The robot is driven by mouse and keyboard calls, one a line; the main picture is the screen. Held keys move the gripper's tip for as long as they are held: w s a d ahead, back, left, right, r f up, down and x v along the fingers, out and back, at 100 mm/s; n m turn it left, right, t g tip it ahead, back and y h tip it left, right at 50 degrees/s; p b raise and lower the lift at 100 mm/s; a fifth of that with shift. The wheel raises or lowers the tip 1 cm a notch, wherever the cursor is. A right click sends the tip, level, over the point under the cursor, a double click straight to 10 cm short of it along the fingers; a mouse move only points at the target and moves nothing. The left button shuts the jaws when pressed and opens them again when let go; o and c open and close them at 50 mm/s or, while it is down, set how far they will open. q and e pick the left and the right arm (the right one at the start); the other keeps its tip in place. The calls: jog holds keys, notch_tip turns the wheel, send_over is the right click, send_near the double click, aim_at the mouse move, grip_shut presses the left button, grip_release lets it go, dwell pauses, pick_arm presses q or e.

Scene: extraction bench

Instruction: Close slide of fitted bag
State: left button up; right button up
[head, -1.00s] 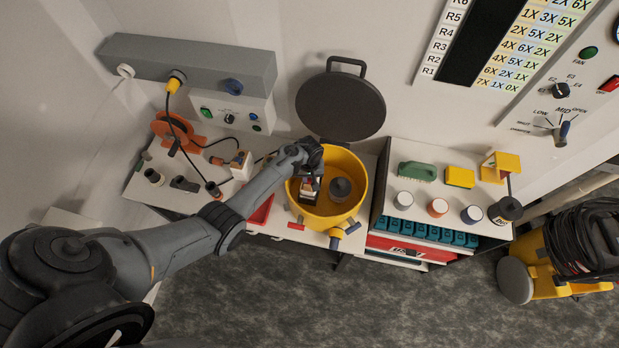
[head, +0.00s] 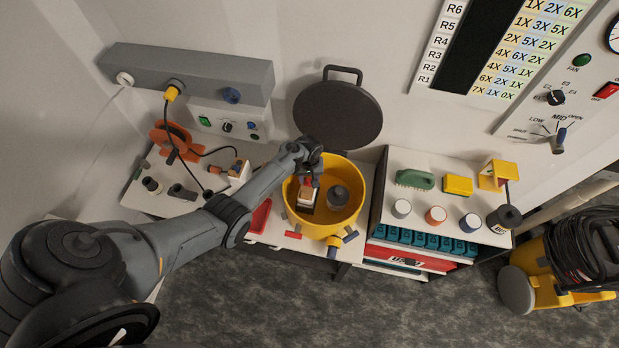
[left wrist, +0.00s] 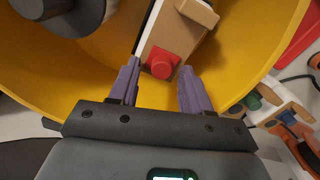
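The fitted bag (head: 307,199), a tan and white block-like body, is inside the open yellow drum (head: 346,216). It also shows in the left wrist view (left wrist: 183,33). Its red slide (left wrist: 161,63) sticks out at the end facing my left gripper (left wrist: 160,72). The purple fingers are apart, one on each side of the slide, with visible gaps. My right gripper is not in view.
A dark cylinder (head: 337,194) stands inside the drum beside the bag. The round dark lid (head: 338,114) stands open behind. A red tray (head: 260,215) lies left of the drum. A shelf unit (head: 421,180) with pots and a sponge stands right.

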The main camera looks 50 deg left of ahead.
aim_at(309, 180)
pick_arm(q)
jog(key=shift+r, duration=0.6)
notch_tip(309, 180, up, 10)
jog(key=p, duration=0.2)
jog(key=shift+f, duration=0.2)
jog(key=shift+s, duration=0.1)
